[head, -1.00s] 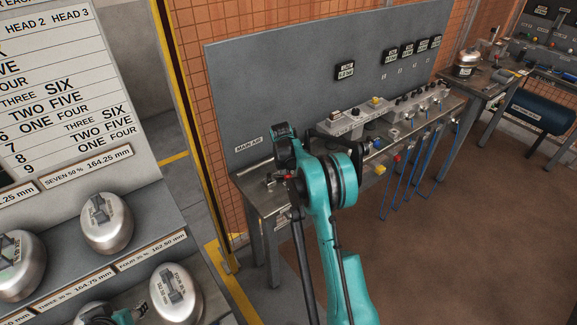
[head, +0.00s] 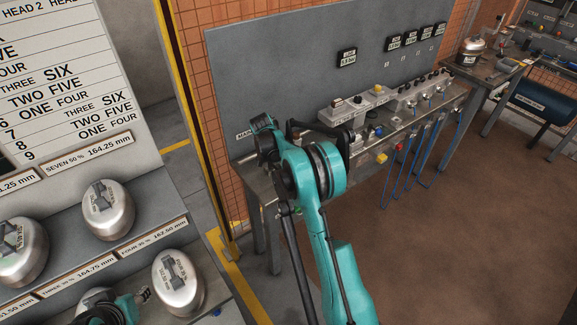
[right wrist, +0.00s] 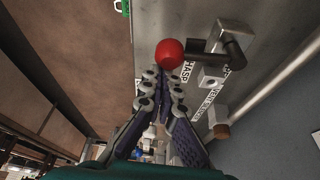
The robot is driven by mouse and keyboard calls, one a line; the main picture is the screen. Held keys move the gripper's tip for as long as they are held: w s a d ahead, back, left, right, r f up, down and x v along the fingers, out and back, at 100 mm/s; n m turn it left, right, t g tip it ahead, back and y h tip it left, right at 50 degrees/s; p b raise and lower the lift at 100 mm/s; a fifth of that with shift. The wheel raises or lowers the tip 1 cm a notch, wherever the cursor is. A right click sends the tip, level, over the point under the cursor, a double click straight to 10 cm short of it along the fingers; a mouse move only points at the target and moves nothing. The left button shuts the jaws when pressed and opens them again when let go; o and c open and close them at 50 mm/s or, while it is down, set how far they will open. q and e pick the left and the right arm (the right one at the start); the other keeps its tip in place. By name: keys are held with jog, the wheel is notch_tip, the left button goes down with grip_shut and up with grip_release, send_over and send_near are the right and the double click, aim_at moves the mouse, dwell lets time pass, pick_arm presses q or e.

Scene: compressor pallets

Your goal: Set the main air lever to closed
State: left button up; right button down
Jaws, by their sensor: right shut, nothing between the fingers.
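The main air lever shows in the right wrist view as a red ball knob (right wrist: 170,53) on a dark arm, joined to a metal valve body (right wrist: 233,42) on the grey bench top. My right gripper (right wrist: 163,76) is shut and empty, its fingertips right by the red knob; I cannot tell whether they touch it. In the head view my right arm hides the lever, the right gripper and most of the main air label (head: 243,136). Part of my left arm's end (head: 122,310) shows at the bottom left; its fingers are unclear.
The bench (head: 244,171) carries grey control boxes (head: 347,110) to the right of my arm, with blue hoses (head: 425,150) hanging in front. A back panel (head: 285,70) stands behind. Metal canisters (head: 108,210) sit on the left rack. Brown floor right of my arm is clear.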

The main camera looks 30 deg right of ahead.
jog(key=shift+a, duration=0.25)
jog(key=shift+d, duration=0.1)
dwell(0.4)
